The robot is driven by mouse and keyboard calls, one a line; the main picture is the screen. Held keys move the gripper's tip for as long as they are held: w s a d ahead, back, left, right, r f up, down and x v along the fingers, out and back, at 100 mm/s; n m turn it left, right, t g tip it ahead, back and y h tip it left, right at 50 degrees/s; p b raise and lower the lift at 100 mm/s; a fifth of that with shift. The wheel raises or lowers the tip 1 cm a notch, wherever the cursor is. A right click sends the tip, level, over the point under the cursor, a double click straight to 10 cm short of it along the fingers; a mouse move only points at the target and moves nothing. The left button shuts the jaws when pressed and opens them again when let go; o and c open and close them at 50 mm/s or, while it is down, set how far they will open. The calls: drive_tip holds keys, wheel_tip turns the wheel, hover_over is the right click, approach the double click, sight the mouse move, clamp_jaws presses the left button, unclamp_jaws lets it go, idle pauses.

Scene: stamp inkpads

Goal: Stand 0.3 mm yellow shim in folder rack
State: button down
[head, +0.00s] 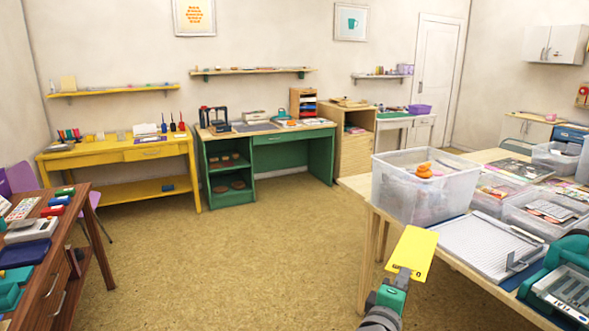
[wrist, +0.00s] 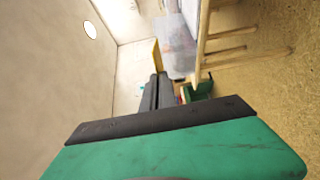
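The yellow shim (head: 412,252) is a thin flat sheet at the tip of my gripper (head: 398,276), low right of centre in the head view. My gripper is shut on one end of it and holds it up in the air, tilted, in front of the wooden table. In the wrist view the shim (wrist: 156,53) shows as a narrow yellow strip beyond the dark fingers (wrist: 156,88). A small wooden rack (head: 303,103) with coloured slots stands on the far green desk (head: 282,138); I cannot tell for sure whether it is the folder rack.
A yellow desk (head: 110,152) stands at the back left and a brown desk (head: 62,270) at the left. The floor (head: 240,255) between is clear.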

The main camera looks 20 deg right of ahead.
drive_tip(key=w+a+r+n+t+y+p, duration=0.1)
drive_tip(key=w+a+n+y+p, duration=0.1)
drive_tip(key=a, duration=0.5)
drive_tip(key=w+a+r+n+t+y+p, duration=0.1)
drive_tip(key=w+a+n+t+y+p, duration=0.1)
drive_tip(key=a+p, duration=0.5)
drive_tip(key=w+a+r+n+t+y+p, duration=0.1)
drive_tip(key=w+a+y+p, duration=0.3)
drive_tip(key=a, duration=0.5)
drive_tip(key=shift+w+n+t, duration=0.5)
drive_tip(key=shift+n+t, duration=0.1)
drive_tip(key=shift+t, duration=0.1)
drive_tip(key=shift+f, duration=0.1)
